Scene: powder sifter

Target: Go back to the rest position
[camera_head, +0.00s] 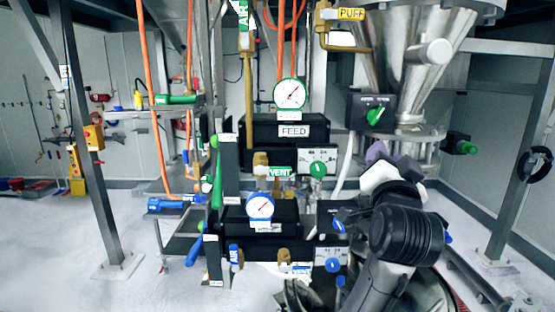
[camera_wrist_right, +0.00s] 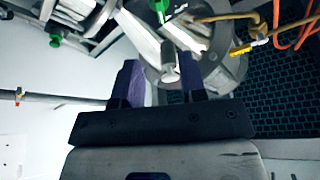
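My right arm rises from the bottom right in the head view. Its gripper (camera_head: 377,153) shows a small purple fingertip part above the white wrist, in front of the lower steel hopper outlet. In the right wrist view, the two purple fingers of this gripper (camera_wrist_right: 160,82) stand apart with a clear gap, and I see nothing held between them. The steel hopper (camera_wrist_right: 215,68) lies beyond the fingertips; I cannot tell the exact distance. My left gripper does not show in either view.
The hopper (camera_head: 402,60) hangs at the upper right. A switch box with a green knob (camera_head: 374,114) sits at its left. A panel with a FEED label (camera_head: 293,131) and gauges stands in the middle. Steel posts (camera_head: 520,150) frame the right. The left floor (camera_head: 50,250) is largely clear.

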